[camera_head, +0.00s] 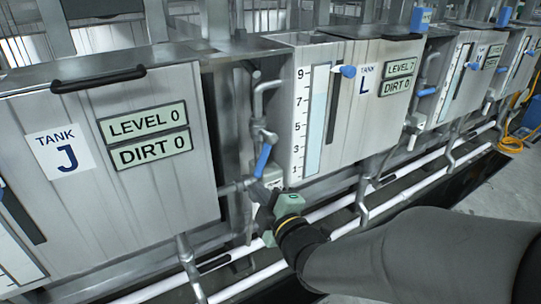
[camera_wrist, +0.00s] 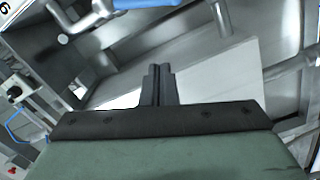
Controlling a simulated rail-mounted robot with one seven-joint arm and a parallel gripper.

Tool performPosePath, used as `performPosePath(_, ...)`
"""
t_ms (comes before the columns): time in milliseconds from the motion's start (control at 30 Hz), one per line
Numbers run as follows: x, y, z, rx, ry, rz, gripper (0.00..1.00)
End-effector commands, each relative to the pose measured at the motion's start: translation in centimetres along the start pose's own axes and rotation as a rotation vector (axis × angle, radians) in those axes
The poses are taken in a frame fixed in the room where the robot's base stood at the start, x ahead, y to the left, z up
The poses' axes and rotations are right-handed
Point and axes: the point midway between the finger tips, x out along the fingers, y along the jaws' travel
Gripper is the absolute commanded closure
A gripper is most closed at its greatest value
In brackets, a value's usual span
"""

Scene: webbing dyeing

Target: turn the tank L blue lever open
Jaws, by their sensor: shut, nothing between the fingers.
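Tank L (camera_head: 340,125) stands in the middle of the head view, with a 1–9 scale and signs reading LEVEL 7 and DIRT 0. A blue lever (camera_head: 262,160) hangs steeply down, slightly tilted, from the pipe at its left side. Part of a blue bar, apparently this lever, crosses the top edge of the wrist view (camera_wrist: 138,4). My gripper (camera_head: 254,187) is just below the lever's lower end in the head view. In the wrist view its fingers (camera_wrist: 158,72) are together with nothing between them, apart from the blue bar. Contact with the lever is not visible.
Tank J (camera_head: 105,160), reading LEVEL 0 and DIRT 0, stands at left. A blue knob (camera_head: 347,71) sits on tank L's front. Grey pipes (camera_head: 262,100) fill the gap between tanks. White pipes (camera_head: 340,207) run low along the front. Further tanks (camera_head: 462,80) stand right.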

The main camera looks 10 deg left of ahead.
Motion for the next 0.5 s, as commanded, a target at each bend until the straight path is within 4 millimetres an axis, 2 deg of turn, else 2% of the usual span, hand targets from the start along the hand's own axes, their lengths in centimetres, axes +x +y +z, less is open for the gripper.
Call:
performPosePath(33,0.4,0.7,-0.3,0.0,-0.003,-0.007,1.0)
performPosePath(200,1.3,0.7,-0.2,0.0,-0.005,-0.005,1.0)
performPosePath(267,2.8,-0.1,0.1,-0.001,-0.001,0.002,1.0)
performPosePath(500,8.0,-0.1,0.2,0.0,-0.001,0.003,1.0)
